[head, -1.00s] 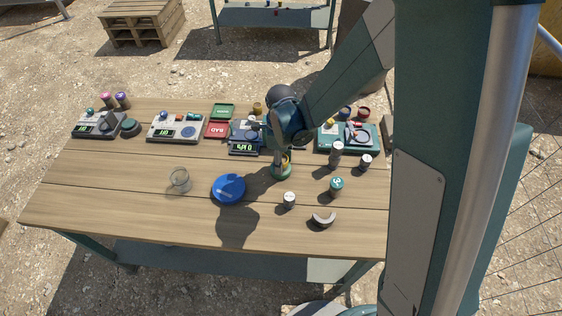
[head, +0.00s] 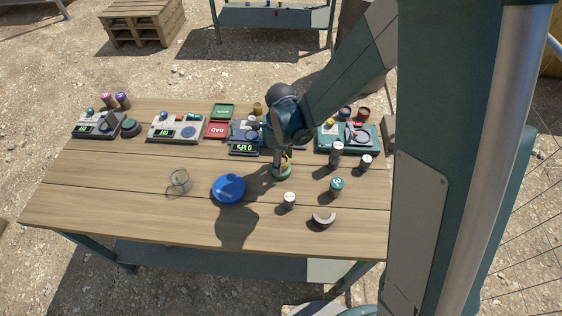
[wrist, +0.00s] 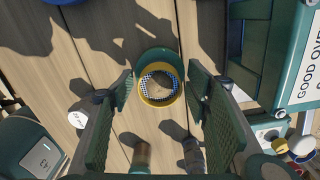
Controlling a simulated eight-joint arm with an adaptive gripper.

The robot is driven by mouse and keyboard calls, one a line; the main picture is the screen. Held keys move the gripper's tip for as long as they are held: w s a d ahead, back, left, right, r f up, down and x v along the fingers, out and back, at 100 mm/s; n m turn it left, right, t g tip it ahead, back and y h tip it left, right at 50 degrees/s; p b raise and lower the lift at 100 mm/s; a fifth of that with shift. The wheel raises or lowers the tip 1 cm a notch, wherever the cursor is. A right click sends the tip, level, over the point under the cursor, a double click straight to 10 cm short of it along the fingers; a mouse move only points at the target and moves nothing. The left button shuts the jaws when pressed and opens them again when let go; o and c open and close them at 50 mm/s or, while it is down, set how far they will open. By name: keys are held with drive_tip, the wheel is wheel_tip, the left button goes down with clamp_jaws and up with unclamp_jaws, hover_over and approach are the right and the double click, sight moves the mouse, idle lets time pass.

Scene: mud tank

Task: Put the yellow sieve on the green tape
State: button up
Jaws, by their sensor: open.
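The yellow sieve (wrist: 154,101) is a small yellow ring with a checkered mesh. In the wrist view it sits at the green tape (wrist: 154,57), a green ring that shows around and behind it. Whether it rests on top of the tape or partly inside it is hard to tell. My gripper (wrist: 164,90) is open, with one finger on each side of the sieve and a visible gap to both. In the head view my gripper (head: 283,158) points down over the green tape (head: 281,175) and hides part of the sieve.
A blue dish (head: 229,188) and a clear cup (head: 179,181) stand to the left. Several small canisters, such as a green-topped one (head: 336,187), stand to the right. Scales (head: 245,137) and a teal device (head: 347,139) line the back. The front table edge is mostly clear.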

sight(283, 162)
wheel_tip(283, 162, up, 12)
drive_tip(key=shift+f+p, duration=0.2)
drive_tip(key=shift+p, duration=0.1)
idle(0.4)
idle(0.9)
drive_tip(key=s+d+r+n+t, duration=0.2)
drive_tip(key=s+d+r+n, duration=0.1)
drive_tip(key=d+r+n, duration=0.3)
drive_tip(key=s+d+r+n+t, duration=0.1)
drive_tip(key=s+d+r+n, duration=0.2)
drive_tip(key=d+r, duration=0.45)
drive_tip(key=s+d+r+n+t, duration=0.4)
drive_tip(key=s+d+n, duration=0.7)
drive_tip(key=d, duration=0.2)
drive_tip(key=shift+d+r, duration=0.25)
drive_tip(key=shift+r, duration=0.05)
